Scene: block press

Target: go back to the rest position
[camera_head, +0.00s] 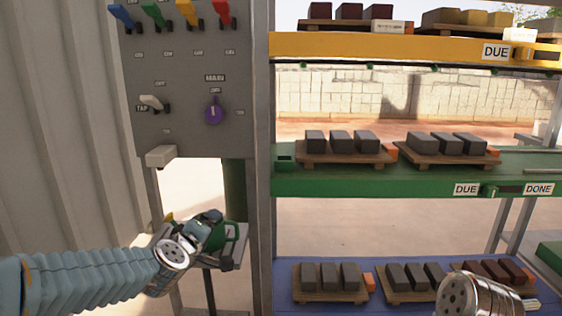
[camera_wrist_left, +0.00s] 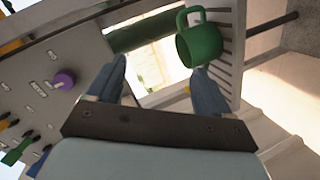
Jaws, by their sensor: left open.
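My left gripper (camera_head: 222,232) is at the lower left in the head view, in front of a small grey shelf (camera_head: 238,243) below the switch panel. In the left wrist view the jaws (camera_wrist_left: 158,82) are apart, with nothing between them. A green mug (camera_wrist_left: 203,44) stands on a slatted tray past the right-hand fingertip. In the head view the mug is partly hidden behind the gripper, and whether they touch I cannot tell. My right wrist (camera_head: 480,296) shows at the lower right; its jaws are out of the frame.
The grey panel (camera_head: 190,75) has coloured levers, a tap lever (camera_head: 152,102) and a purple main knob (camera_head: 214,111). At right a rack has a yellow shelf (camera_head: 380,46), a green shelf (camera_head: 380,181) and a blue shelf (camera_head: 283,278), bearing blocks on wooden pallets.

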